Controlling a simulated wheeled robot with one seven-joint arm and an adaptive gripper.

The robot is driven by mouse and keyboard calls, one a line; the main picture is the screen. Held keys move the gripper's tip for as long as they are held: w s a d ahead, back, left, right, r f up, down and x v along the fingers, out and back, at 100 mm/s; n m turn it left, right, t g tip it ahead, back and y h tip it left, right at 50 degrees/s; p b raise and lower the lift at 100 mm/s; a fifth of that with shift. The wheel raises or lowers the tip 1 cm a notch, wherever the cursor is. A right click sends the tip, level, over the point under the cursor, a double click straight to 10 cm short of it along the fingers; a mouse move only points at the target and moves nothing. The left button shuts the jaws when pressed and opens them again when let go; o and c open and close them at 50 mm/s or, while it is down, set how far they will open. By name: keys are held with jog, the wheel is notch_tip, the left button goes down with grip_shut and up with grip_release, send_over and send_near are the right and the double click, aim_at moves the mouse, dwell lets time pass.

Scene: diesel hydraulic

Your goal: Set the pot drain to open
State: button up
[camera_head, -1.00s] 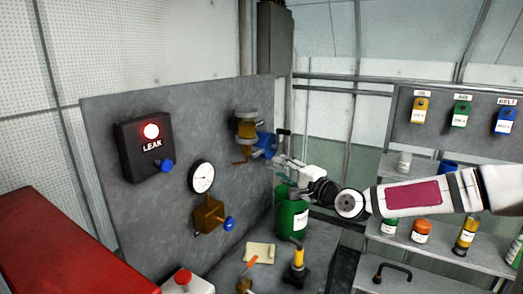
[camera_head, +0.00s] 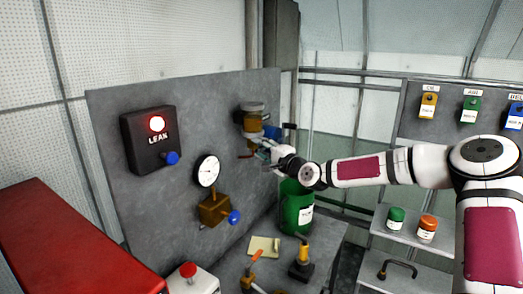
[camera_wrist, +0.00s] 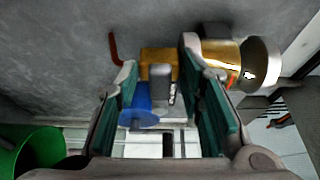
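The amber and brass pot (camera_head: 252,122) with a grey cap is mounted on the grey panel, with a blue part (camera_head: 272,132) at its right. A small red-orange lever (camera_head: 245,156) shows below it. My gripper (camera_head: 268,153) is just below and right of the pot. In the wrist view, the gripper (camera_wrist: 162,82) is open. A brass block (camera_wrist: 155,60), a grey stem and a blue knob (camera_wrist: 138,104) appear between the fingers; contact cannot be told. The red lever (camera_wrist: 115,48) is outside the left finger, the pot (camera_wrist: 217,55) beyond the right finger. No drain label is readable.
On the panel are a leak lamp box (camera_head: 150,139), lit red, a gauge (camera_head: 207,171) and a brass valve with a blue knob (camera_head: 234,217). A green can (camera_head: 293,209) stands below my gripper. Tools lie on the bench. Labelled tags and a shelf are at the right.

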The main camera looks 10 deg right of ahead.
grip_shut()
